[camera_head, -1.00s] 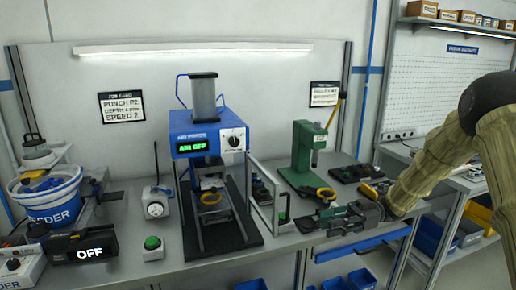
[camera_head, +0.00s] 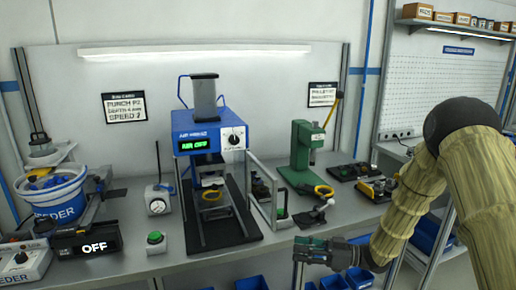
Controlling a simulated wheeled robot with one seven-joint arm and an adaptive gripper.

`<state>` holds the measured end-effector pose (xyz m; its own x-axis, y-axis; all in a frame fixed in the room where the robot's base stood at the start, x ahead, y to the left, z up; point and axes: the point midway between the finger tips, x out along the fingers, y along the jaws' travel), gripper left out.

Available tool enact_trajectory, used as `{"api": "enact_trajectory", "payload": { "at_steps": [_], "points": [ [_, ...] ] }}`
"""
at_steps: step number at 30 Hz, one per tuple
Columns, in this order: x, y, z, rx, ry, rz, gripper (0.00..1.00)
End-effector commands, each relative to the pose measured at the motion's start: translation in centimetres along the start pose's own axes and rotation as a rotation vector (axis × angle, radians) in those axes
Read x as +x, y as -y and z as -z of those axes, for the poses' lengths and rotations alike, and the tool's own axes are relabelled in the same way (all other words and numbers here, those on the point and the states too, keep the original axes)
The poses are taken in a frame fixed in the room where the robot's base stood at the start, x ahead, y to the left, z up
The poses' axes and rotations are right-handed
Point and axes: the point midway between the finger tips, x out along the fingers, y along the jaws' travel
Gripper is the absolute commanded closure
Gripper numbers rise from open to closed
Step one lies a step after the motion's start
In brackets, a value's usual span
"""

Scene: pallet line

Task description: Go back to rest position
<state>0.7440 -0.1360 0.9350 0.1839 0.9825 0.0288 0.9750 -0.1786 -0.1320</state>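My gripper (camera_head: 303,257) is at the front edge of the bench, in the lower right of the head view. It points left, and my sleeved arm comes in from the right. It is dark with green parts, and the fingertips are too small and dark to tell whether they are apart. I see nothing clearly held in it. The workbench (camera_head: 270,240) runs across the view behind it.
A blue press (camera_head: 208,140) reading "AIR OFF" stands mid-bench. A green press (camera_head: 303,155) and a black-knobbed lever piece (camera_head: 318,212) are behind my gripper. A feeder bowl (camera_head: 52,198) is at left. Blue bins (camera_head: 250,284) sit below the bench.

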Motion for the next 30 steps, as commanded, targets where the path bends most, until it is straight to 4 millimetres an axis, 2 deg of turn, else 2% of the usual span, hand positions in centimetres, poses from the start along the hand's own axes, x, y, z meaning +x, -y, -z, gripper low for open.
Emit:
{"api": "enact_trajectory", "payload": {
  "at_steps": [1, 8, 14, 17, 21, 23, 27, 30],
  "points": [
    [0.4, 0.1, -2.1, 0.033, 0.011, -0.064, 0.68],
    [0.5, 0.8, -11.7, 0.183, 0.124, -0.381, 0.68],
    [-1.7, 4.1, -20.7, 0.343, 0.295, -0.629, 0.68],
    [-3.5, 6.9, -25.1, 0.43, 0.404, -0.741, 0.68],
    [-6.5, 12.1, -30.5, 0.556, 0.572, -0.876, 0.68],
    [-7.9, 14.6, -32.5, 0.609, 0.646, -0.926, 0.68],
    [-11.2, 21.0, -36.0, 0.734, 0.82, -1.025, 0.68],
    [-13.4, 25.9, -37.7, 0.82, 0.944, -1.082, 0.68]
  ]
}}
